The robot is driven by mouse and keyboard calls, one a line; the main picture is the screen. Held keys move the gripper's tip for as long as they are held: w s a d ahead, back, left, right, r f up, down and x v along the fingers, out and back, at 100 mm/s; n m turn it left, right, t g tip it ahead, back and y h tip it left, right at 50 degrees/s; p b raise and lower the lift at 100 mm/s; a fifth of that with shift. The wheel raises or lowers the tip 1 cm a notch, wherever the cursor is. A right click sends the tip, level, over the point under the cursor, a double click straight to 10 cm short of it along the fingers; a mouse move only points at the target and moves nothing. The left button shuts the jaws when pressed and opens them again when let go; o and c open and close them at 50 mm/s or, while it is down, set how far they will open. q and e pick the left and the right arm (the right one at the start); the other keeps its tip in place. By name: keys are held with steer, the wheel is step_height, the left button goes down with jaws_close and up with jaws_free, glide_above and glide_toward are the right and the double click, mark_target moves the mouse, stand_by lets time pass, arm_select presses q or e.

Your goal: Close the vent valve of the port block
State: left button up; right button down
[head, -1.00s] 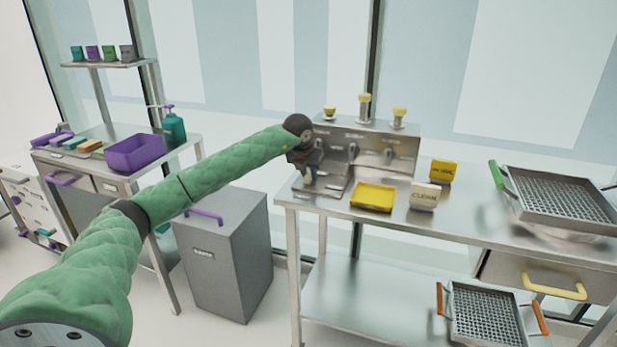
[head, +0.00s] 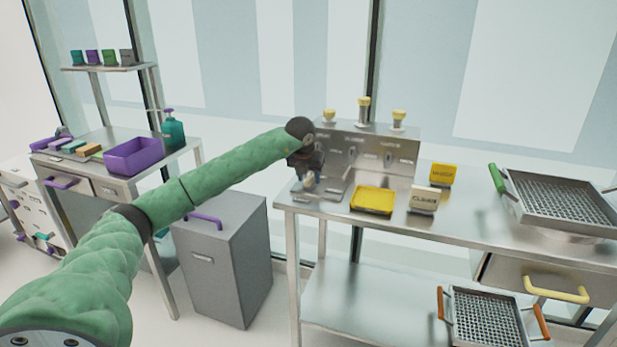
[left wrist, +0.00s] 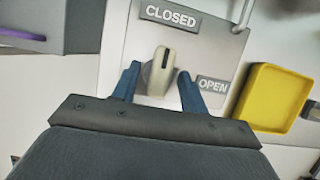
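The metal port block (head: 355,153) stands at the back left of the steel bench. At its left foot is a plate with a vent valve, mostly hidden by my left gripper (head: 308,183) in the head view. In the left wrist view the beige valve handle (left wrist: 160,75) has a black line and points up, towards the CLOSED label (left wrist: 170,17). The OPEN label (left wrist: 212,86) lies to its right. My left gripper (left wrist: 158,78) is open, its blue fingers on either side of the handle with small gaps. My right gripper is not in view.
A yellow tray (head: 373,213), a CLEAN sign (head: 423,201) and a yellow sign (head: 443,174) stand right of the block. A perforated basket (head: 560,200) lies at the bench's right. A grey bin (head: 222,258) stands left of the bench.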

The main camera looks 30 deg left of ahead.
arm_select(q)
steer(key=b+v, duration=0.1)
steer(key=v, duration=0.6)
steer(key=shift+r+b, duration=0.35)
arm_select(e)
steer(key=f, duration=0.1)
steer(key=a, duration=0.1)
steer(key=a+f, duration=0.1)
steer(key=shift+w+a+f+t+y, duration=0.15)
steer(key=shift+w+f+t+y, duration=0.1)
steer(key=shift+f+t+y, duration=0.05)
arm_select(q)
steer(key=shift+s, duration=0.15)
